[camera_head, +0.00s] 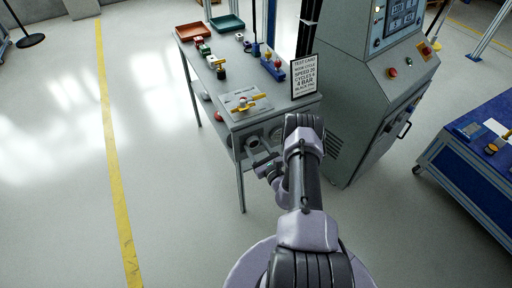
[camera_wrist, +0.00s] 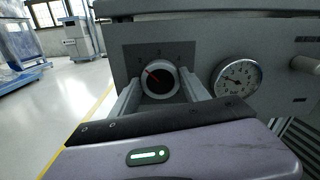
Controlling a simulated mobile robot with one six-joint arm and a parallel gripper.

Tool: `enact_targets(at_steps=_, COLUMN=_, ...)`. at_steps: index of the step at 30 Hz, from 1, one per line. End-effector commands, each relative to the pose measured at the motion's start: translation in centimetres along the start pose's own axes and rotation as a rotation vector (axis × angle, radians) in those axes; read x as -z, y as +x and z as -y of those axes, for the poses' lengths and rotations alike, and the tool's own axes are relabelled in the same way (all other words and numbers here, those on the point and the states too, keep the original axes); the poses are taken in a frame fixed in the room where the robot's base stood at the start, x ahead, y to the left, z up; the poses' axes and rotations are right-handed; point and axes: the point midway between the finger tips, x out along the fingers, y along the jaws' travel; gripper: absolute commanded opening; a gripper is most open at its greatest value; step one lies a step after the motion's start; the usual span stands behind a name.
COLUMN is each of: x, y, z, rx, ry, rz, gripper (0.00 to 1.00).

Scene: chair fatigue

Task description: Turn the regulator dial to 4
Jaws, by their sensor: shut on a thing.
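The regulator dial (camera_wrist: 160,79) is a round knob with a pale rim, a dark face and a red pointer line, set in a dark panel on the bench front. The pointer slants toward the upper left. In the head view my gripper (camera_head: 264,166) is at the bench front under the top, and my arm partly hides this area.
A round white pressure gauge (camera_wrist: 237,78) is right of the dial. A grey control cabinet (camera_head: 365,100) stands close on the right.

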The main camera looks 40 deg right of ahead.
Motion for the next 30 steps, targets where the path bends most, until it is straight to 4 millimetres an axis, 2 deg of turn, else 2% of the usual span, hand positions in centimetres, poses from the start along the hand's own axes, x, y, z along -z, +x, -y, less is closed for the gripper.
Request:
enact_targets(at_steps=8, x=0.21, y=-0.07, z=-0.01, rx=0.0, ry=0.143, rz=-0.002, gripper=0.13)
enact_targets(at_steps=30, x=0.32, y=-0.09, z=0.13, rx=0.0, ry=0.838, rz=-0.003, gripper=0.13)
